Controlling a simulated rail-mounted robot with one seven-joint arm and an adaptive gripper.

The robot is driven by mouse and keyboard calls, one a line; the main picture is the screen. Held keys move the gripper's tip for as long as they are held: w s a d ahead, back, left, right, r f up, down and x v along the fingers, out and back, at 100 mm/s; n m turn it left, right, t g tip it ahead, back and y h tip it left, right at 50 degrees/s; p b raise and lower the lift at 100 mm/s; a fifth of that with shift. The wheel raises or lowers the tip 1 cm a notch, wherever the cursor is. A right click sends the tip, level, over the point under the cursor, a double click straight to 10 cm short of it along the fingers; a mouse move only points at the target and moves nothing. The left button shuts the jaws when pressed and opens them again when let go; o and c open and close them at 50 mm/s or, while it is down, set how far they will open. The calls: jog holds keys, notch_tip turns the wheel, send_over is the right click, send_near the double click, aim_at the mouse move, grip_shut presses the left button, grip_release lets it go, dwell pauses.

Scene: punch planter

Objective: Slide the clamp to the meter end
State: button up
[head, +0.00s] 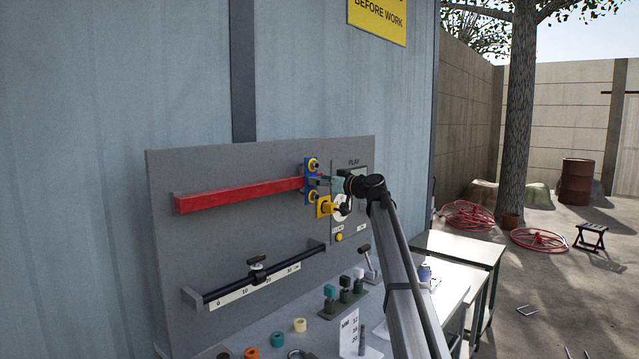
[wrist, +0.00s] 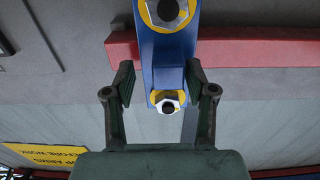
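A blue bracket clamp (head: 309,186) with yellow-ringed hex bolts sits on the right part of a red bar (head: 240,193) on the grey board. My gripper (head: 324,182) is at the clamp, and the round dial of a meter panel (head: 359,181) is just to the right, partly hidden by my arm. In the wrist view the blue clamp (wrist: 165,55) extends between my gripper's two fingers (wrist: 160,82). The fingers are spread, one on each side; a gap shows on the left, and contact on the right cannot be told. A black T-handled slider (head: 257,268) sits on the lower scaled rail.
The lower rail (head: 225,291) runs below the red bar. A yellow block (head: 324,206) is beside the clamp's lower end. Several coloured rings, including a cream one (head: 300,325), and small posts (head: 330,297) stand on the bench. A side table (head: 458,247) is at right.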

jog(key=shift+s, duration=0.15)
jog(key=v, duration=1.2)
jog(key=shift+r, duration=0.1)
dwell(1.0)
